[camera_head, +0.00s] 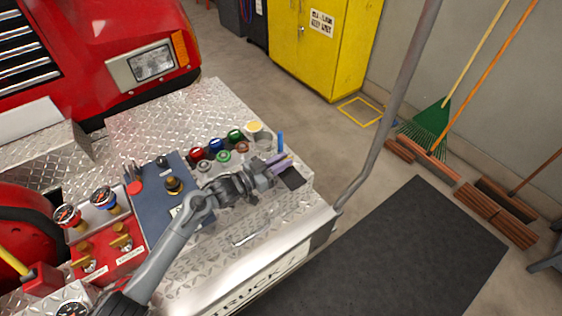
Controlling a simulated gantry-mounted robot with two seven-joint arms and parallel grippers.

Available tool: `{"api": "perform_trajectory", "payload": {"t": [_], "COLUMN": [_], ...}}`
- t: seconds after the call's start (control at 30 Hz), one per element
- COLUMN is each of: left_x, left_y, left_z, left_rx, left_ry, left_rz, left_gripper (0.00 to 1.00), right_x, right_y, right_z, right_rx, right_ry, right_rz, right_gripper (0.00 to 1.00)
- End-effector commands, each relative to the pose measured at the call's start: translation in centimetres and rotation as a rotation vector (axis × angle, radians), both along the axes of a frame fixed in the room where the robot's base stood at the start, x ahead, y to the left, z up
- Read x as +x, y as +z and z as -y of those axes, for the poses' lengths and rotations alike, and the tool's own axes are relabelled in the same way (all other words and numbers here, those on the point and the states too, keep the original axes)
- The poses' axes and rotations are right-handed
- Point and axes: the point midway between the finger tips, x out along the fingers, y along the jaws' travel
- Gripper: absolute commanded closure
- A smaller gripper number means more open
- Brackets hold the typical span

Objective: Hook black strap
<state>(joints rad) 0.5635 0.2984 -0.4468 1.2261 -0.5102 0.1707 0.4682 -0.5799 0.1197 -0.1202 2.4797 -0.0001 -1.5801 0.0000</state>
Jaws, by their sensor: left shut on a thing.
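My left arm comes in from the lower left and reaches over the metal bumper deck. My left gripper (281,164) is near the deck's right corner, its fingers pointing right. It is shut on a small dark piece that looks like the black strap (293,178), just past and below its fingers. The strap's shape is small, and part of it is hidden by the gripper. I cannot make out a hook for it. My right gripper is not in view.
Several coloured caps (215,146) and a blue upright piece (280,141) stand close behind the gripper. A blue-grey panel (152,207) and gauges (67,215) are to the left. A grey pole (386,118) rises at the deck's right corner. Open floor lies beyond.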

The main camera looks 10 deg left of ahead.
Motion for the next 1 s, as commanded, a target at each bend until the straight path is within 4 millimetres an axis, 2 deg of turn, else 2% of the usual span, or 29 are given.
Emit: {"api": "perform_trajectory", "payload": {"t": [0.37,0.63,1.0], "left_x": [-0.8,-2.5,-4.3], "left_y": [-0.5,-2.0,-4.7], "left_z": [0.7,2.3,4.0], "left_rx": [0.054,0.177,0.169], "left_ry": [-0.001,-0.001,-0.001], "left_rz": [0.057,0.185,0.177], "left_gripper": [1.0,1.0,1.0], "right_x": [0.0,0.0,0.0], "right_y": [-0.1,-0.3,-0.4], "right_z": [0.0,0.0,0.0], "right_rx": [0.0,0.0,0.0], "right_ry": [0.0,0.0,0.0], "right_rz": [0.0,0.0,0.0], "right_gripper": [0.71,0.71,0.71]}}
